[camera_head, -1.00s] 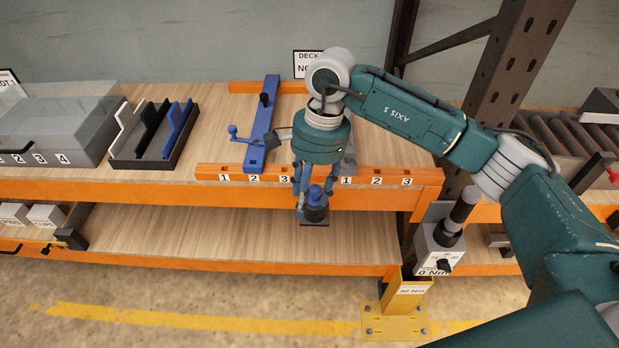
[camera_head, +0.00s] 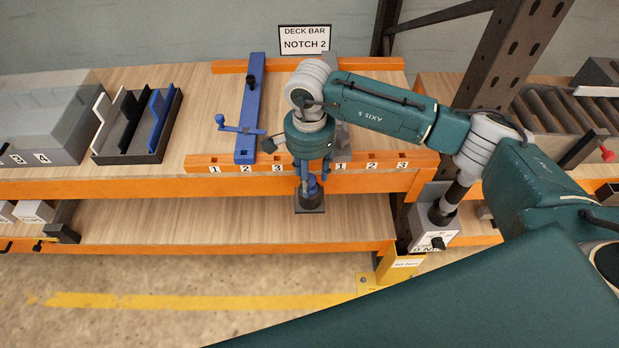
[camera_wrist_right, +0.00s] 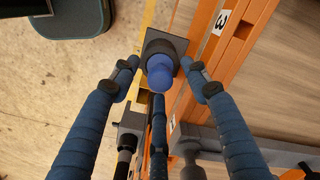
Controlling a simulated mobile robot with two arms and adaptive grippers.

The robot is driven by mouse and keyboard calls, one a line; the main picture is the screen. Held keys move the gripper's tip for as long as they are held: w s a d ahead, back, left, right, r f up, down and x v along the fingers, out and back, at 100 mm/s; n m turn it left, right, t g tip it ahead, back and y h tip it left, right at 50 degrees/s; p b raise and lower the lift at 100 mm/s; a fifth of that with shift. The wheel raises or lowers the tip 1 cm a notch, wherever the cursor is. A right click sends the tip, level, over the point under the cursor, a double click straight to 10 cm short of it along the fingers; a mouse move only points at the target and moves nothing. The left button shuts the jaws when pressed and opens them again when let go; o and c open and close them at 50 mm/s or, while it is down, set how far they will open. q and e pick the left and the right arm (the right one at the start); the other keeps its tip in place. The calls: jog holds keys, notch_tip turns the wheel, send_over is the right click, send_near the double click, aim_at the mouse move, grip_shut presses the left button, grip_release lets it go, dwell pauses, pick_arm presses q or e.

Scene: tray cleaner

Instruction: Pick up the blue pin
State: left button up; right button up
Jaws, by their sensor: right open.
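The blue pin (camera_wrist_right: 160,72) stands in a round dark holder on a dark square plate (camera_head: 312,207) at the workbench's front edge. In the head view the pin (camera_head: 312,186) is partly hidden by my fingers. My right gripper (camera_head: 311,178) is right above and around the pin, pointing down. In the right wrist view the gripper's fingers (camera_wrist_right: 160,68) are spread. One finger is on each side of the pin and a third is below it in the picture. Gaps show between the side fingers and the pin. My left gripper is out of view.
An orange rail (camera_head: 225,163) with numbered notches runs along the front edge. A blue bar (camera_head: 250,115) with a side handle lies across the deck. A black tray (camera_head: 165,140) stands to the left. A grey torque box (camera_head: 432,228) is at the right post.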

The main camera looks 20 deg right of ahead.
jog(key=shift+f, duration=1)
jog(key=c, duration=0.9)
grip_shut()
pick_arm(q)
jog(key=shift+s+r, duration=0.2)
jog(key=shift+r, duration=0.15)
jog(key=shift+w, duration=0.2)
